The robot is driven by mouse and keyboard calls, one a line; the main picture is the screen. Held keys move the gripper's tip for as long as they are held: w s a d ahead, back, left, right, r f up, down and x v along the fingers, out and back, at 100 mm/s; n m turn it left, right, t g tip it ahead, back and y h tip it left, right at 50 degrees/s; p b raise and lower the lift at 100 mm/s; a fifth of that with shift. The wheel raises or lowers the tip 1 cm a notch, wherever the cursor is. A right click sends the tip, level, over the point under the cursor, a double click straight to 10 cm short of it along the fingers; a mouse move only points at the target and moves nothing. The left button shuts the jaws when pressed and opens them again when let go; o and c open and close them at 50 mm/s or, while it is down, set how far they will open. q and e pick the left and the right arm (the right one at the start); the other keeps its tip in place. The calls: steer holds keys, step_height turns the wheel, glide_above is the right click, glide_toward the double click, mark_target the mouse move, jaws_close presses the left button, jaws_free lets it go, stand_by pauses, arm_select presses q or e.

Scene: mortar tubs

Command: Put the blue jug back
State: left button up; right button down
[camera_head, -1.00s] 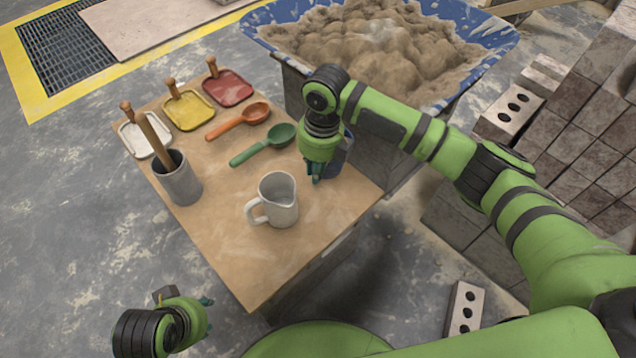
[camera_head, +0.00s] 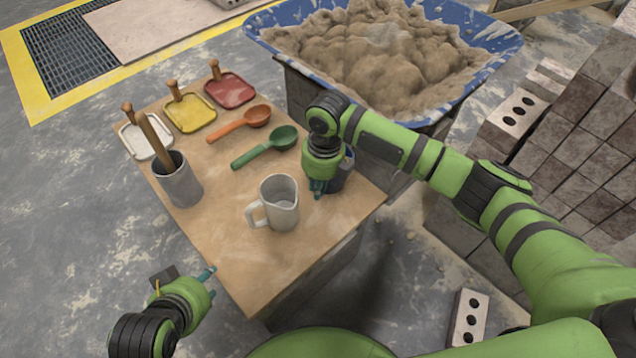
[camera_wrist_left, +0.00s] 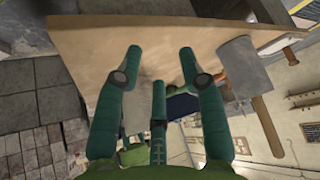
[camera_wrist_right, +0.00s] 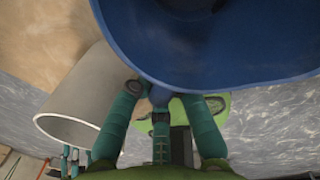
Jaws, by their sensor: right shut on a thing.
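The blue jug (camera_head: 341,174) is at the right edge of the wooden table, mostly hidden behind my right gripper (camera_head: 318,188). In the right wrist view the jug's blue wall (camera_wrist_right: 225,45) fills the top. My right gripper (camera_wrist_right: 160,97) is shut on a small blue part at its side, apparently the handle. I cannot tell whether the jug touches the table. A grey jug (camera_head: 280,201) stands upright to the left of it, also seen in the right wrist view (camera_wrist_right: 82,98). My left gripper (camera_head: 210,282) is open and empty beside the table's front left edge.
The table (camera_head: 240,250) also carries a green scoop (camera_head: 264,147), an orange scoop (camera_head: 238,122), a grey pot (camera_head: 180,184) with a wooden handle, and white, yellow and red trays (camera_head: 230,92). A blue-rimmed tub (camera_head: 490,62) of sand stands behind. The table's front is clear.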

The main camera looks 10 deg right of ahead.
steer(key=c, duration=1.2)
jaws_free()
steer(key=shift+r, duration=0.3)
steer(key=r+p, duration=0.1)
steer(key=r, duration=0.3)
steer(key=shift+d+r+p, duration=0.2)
steer(key=shift+p, duration=0.1)
arm_select(q)
steer(key=s+a+f+g+p, duration=0.1)
steer(key=s+f+g, duration=0.3)
steer(key=f, duration=0.4)
steer(key=shift+s+a+y+p, duration=0.35)
steer(key=shift+s+y, duration=0.05)
steer(key=shift+s, duration=0.05)
arm_select(e)
steer(key=r, duration=0.7)
steer(key=shift+d+r, duration=0.2)
steer(key=shift+d, duration=0.1)
arm_select(q)
steer(key=shift+f, duration=0.1)
